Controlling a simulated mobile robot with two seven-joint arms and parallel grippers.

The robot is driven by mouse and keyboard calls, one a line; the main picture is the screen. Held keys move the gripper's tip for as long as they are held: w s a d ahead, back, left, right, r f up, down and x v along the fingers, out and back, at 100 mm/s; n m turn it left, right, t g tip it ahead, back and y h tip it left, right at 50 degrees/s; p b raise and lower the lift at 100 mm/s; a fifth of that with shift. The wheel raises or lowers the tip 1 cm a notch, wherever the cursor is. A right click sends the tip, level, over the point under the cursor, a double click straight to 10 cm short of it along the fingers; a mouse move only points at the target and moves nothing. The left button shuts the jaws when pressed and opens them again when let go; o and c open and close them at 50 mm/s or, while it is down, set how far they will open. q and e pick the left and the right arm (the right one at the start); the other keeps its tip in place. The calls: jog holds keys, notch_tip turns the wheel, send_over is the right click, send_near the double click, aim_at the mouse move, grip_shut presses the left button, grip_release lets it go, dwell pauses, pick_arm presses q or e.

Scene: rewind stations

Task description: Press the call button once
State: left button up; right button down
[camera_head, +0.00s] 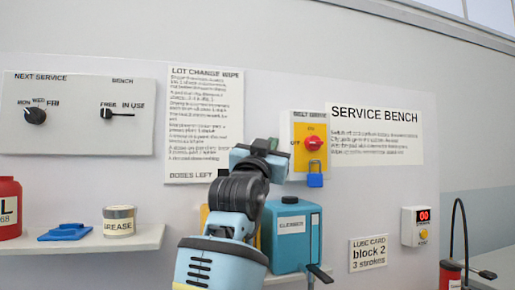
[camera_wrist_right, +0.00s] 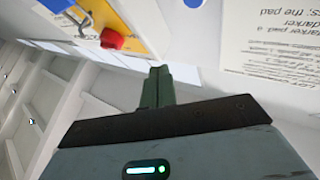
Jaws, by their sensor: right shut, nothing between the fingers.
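My right gripper (camera_head: 265,145) is raised in front of the wall, between the lot change wipe notice and the yellow belt drive switch plate. Its fingers are shut and empty, and they also show at the lower middle of the right wrist view (camera_wrist_right: 160,86). No button with a readable call label shows. A white box (camera_head: 409,238) with a red display reading 00 hangs on the wall at the right. My left gripper is not in view.
The yellow switch plate (camera_head: 302,139) has a red knob (camera_head: 313,144) and a blue padlock (camera_head: 315,179), close right of my gripper. A blue-green cleaner jug (camera_head: 291,236) stands below. A grease tin (camera_head: 119,220) and red container (camera_head: 8,207) are on the left shelf (camera_head: 60,246).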

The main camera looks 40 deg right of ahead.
jog(key=w+d+b, duration=0.1)
jog(key=w+d, duration=0.3)
jog(key=w, duration=0.3)
jog(key=shift+w+d, duration=0.2)
jog(key=shift+w, duration=0.15)
dwell(0.5)
dwell(0.8)
jog(key=shift+w, duration=0.15)
dwell(0.6)
jog(key=shift+w+d, duration=0.2)
jog(key=shift+w, duration=0.05)
